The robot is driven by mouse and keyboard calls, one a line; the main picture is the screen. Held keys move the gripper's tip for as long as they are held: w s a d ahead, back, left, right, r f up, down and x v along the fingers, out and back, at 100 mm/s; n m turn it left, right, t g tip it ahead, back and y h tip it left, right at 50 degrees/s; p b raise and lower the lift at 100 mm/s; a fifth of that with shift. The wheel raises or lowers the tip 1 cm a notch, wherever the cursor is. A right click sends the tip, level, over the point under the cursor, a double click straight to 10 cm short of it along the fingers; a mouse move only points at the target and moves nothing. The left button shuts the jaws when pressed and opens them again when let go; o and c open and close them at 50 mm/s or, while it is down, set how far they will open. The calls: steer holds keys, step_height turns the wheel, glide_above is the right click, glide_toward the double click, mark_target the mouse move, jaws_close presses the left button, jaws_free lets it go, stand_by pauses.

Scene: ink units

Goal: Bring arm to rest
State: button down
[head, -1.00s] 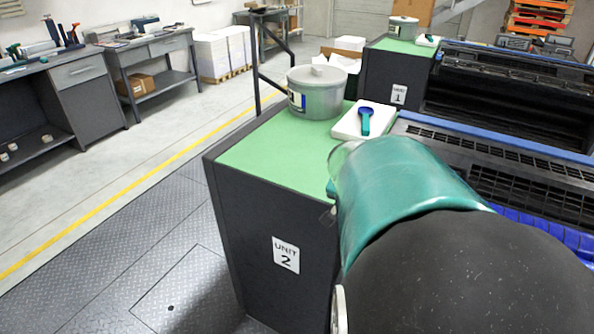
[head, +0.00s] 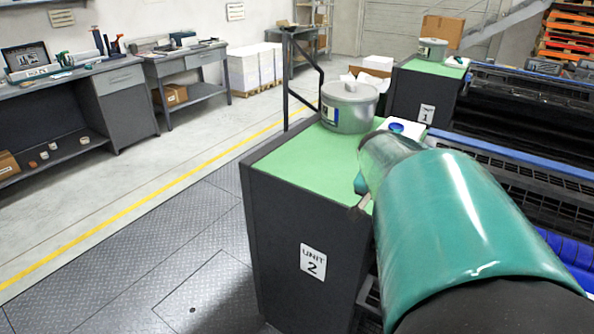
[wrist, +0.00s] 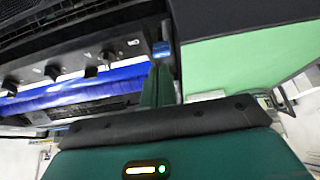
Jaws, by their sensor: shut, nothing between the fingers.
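My teal arm reaches forward from the lower right of the head view. The tip of my gripper (head: 359,208) shows beyond it, in front of the green top of the unit 2 cabinet (head: 306,190). In the wrist view my narrow green fingers (wrist: 158,85) are together and hold nothing. The green top (wrist: 245,62) lies to their right in that view, and a dark panel with knobs (wrist: 70,72) to their left. I cannot tell how far the fingers are from the cabinet.
A lidded grey tub (head: 349,108) stands on the unit 2 cabinet. A white pad and blue-ended tool (head: 397,127) are partly hidden behind my arm. Press machinery (head: 530,110) fills the right. Workbenches (head: 120,95) line the left, and the plated floor (head: 150,270) is clear.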

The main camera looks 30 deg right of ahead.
steer(key=s+a+n+t+y, duration=0.1)
steer(key=a+n, duration=0.5)
steer(key=a, duration=0.9)
steer(key=s+a+n+t+y, duration=0.2)
steer(key=a+n, duration=0.5)
steer(key=a, duration=0.9)
steer(key=shift+s+a+r+y, duration=0.2)
steer(key=shift+s+y, duration=0.6)
steer(key=shift+y, duration=0.3)
steer(key=shift+d, duration=0.15)
